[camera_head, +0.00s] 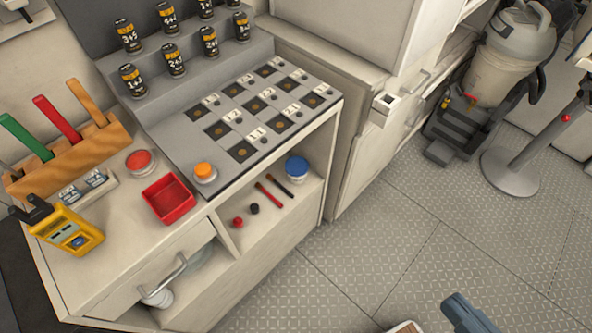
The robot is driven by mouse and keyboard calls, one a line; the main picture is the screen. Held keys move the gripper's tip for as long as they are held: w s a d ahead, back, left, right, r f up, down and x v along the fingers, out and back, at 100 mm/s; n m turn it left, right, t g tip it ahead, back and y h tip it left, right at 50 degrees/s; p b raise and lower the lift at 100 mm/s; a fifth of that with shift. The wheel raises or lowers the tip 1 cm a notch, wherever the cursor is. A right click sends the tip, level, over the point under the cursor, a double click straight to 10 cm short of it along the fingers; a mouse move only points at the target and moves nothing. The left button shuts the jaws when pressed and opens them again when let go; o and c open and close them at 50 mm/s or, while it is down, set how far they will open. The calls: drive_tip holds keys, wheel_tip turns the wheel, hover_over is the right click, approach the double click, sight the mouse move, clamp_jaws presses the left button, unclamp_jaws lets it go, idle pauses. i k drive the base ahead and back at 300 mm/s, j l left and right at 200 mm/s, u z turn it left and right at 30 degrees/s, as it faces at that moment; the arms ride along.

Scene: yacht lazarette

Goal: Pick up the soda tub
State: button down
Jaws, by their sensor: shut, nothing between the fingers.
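No readable label marks the soda tub. A small round tub with a blue lid (298,166) stands on the open shelf under the slotted panel, at its right end, and may be it. A round red-topped container (141,161) and an orange-topped one (204,172) stand on the counter above. Their labels cannot be read either. My gripper's fingers are not in view. A blue-grey piece at the bottom edge looks like part of my arm, well to the right of the counter and apart from everything on it.
On the counter (110,212) are a red tray (168,198), a yellow meter (70,232) and a wooden tool block (75,158). Black cans (132,80) line the steps behind. Short rods (265,196) lie on the shelf. A vacuum (505,60) and a stand (510,170) are at right. The middle floor is clear.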

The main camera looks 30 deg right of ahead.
sight(297, 168)
drive_tip(key=i+j, duration=0.45)
drive_tip(key=j+z, duration=0.1)
drive_tip(key=z, duration=0.3)
drive_tip(key=j+z, duration=0.1)
drive_tip(key=z, duration=0.3)
drive_tip(key=j+z, duration=0.15)
drive_tip(key=z, duration=0.25)
drive_tip(key=j+z, duration=0.1)
drive_tip(key=z, duration=0.3)
drive_tip(key=i+j, duration=0.05)
